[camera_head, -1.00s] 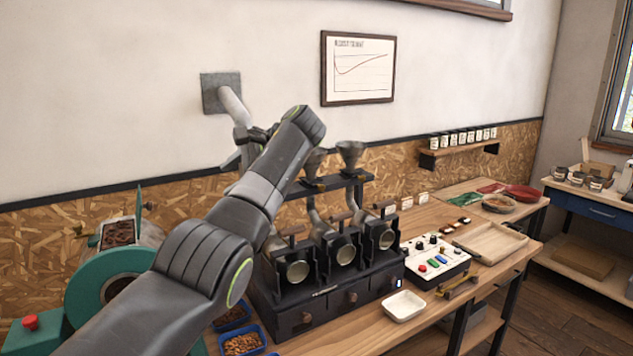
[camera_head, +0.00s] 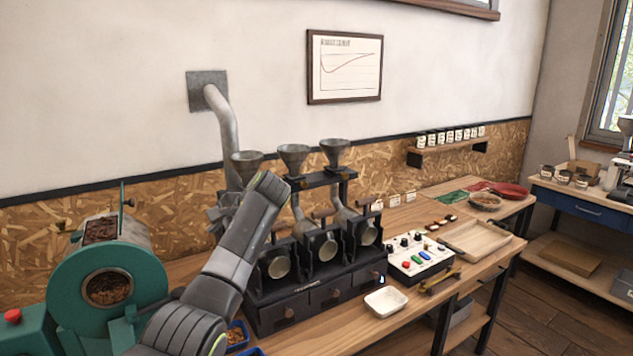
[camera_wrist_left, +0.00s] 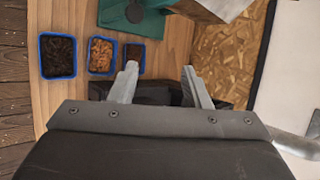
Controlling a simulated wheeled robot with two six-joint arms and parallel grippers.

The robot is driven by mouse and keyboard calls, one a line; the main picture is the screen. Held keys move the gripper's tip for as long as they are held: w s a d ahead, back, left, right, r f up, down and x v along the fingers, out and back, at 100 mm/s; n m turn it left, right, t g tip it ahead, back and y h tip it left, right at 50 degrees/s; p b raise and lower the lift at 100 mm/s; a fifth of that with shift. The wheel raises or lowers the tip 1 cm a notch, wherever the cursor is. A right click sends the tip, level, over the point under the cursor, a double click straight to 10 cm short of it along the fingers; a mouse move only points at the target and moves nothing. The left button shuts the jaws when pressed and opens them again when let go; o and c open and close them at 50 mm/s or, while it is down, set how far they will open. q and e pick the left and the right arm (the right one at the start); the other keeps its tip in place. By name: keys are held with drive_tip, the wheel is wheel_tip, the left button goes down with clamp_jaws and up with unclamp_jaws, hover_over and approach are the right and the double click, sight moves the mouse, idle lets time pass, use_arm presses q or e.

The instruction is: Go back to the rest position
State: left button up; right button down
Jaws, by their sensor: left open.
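My left arm comes in from the bottom left of the head view, bent in front of the black sample roaster (camera_head: 315,293). My left gripper (camera_head: 222,213) is partly hidden behind my own arm link, near the roaster's left end. In the left wrist view the two fingers of my left gripper (camera_wrist_left: 159,72) are spread apart with nothing between them. My right gripper is not in view.
A green drum roaster (camera_head: 62,290) stands at left. Blue trays of beans (camera_wrist_left: 57,76) lie below the gripper in the left wrist view. A white dish (camera_head: 387,302), a control box (camera_head: 420,262) and a wooden tray (camera_head: 478,240) are to the right on the bench.

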use_arm(q)
drive_tip(key=s+a+f+n+h, duration=0.1)
drive_tip(key=s+a+f, duration=0.15)
drive_tip(key=f, duration=0.55)
drive_tip(key=s+a+f+n+h, duration=0.1)
drive_tip(key=s+a+f, duration=0.15)
drive_tip(key=f, duration=0.55)
drive_tip(key=s+a+f+n+h, duration=0.2)
drive_tip(key=s+a+f+n, duration=0.1)
drive_tip(key=s+f, duration=1.1)
drive_tip(key=s+a+n+h, duration=0.1)
drive_tip(key=s+n+h, duration=0.3)
drive_tip(key=s, duration=2.8)
wheel_tip(320, 180, down, 28)
drive_tip(key=a+r+n+g+y+b, duration=0.1)
drive_tip(key=a+b, duration=0.1)
drive_tip(key=s+d+f+g+b, duration=0.1)
drive_tip(key=s+f, duration=1.3)
drive_tip(key=f, duration=0.3)
drive_tip(key=shift+s+d+g+b, duration=0.3)
drive_tip(key=shift+s+d+b, duration=0.05)
drive_tip(key=shift+c, duration=0.7)
drive_tip(key=shift+d, duration=0.1)
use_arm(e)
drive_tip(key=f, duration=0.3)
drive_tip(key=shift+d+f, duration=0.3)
